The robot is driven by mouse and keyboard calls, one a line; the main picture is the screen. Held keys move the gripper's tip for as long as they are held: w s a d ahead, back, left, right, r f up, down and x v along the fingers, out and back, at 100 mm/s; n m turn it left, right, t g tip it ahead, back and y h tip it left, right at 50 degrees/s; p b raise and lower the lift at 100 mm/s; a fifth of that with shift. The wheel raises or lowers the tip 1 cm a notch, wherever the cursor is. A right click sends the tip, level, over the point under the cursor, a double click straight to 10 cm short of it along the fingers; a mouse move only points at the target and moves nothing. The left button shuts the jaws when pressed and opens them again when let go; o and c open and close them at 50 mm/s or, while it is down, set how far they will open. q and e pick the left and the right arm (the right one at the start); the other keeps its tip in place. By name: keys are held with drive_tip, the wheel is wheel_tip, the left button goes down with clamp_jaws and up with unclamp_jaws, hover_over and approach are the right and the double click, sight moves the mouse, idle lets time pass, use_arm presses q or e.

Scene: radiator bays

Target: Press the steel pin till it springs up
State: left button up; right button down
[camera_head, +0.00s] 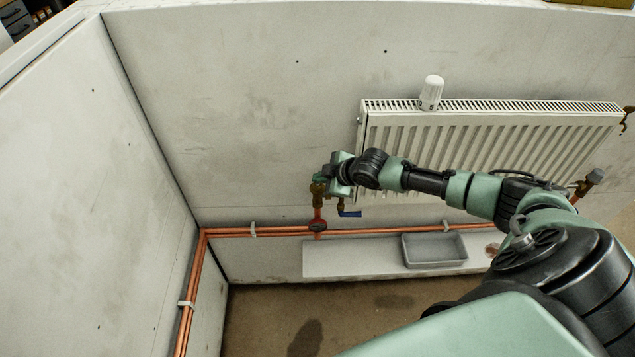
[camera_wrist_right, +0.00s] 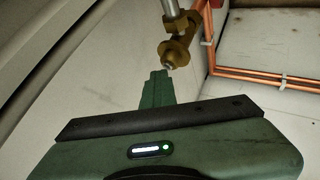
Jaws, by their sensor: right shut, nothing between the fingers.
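The brass radiator valve (camera_head: 318,192) stands at the lower left of the radiator, above the copper pipe. In the right wrist view the brass valve body (camera_wrist_right: 176,50) is near the top centre, and the small grey steel pin (camera_wrist_right: 168,67) shows at its near end. My right gripper (camera_head: 319,178) is at the valve in the head view. In the wrist view its green fingers (camera_wrist_right: 156,76) are shut and empty, with their tips just beside the pin. I cannot tell whether they touch it. My left gripper is not in view.
The white radiator (camera_head: 480,140) hangs on the wall, with a white thermostatic head (camera_head: 431,92) on top. Copper pipes (camera_head: 375,230) run along the wall and the left panel. A blue lever (camera_head: 350,214) sits near the valve. A grey tray (camera_head: 435,263) rests on the white ledge (camera_head: 350,257).

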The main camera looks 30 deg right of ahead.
drive_tip(key=shift+r+p, duration=0.7)
drive_tip(key=shift+p, duration=0.05)
wheel_tip(320, 180, up, 5)
drive_tip(key=p, duration=0.4)
idle(0.7)
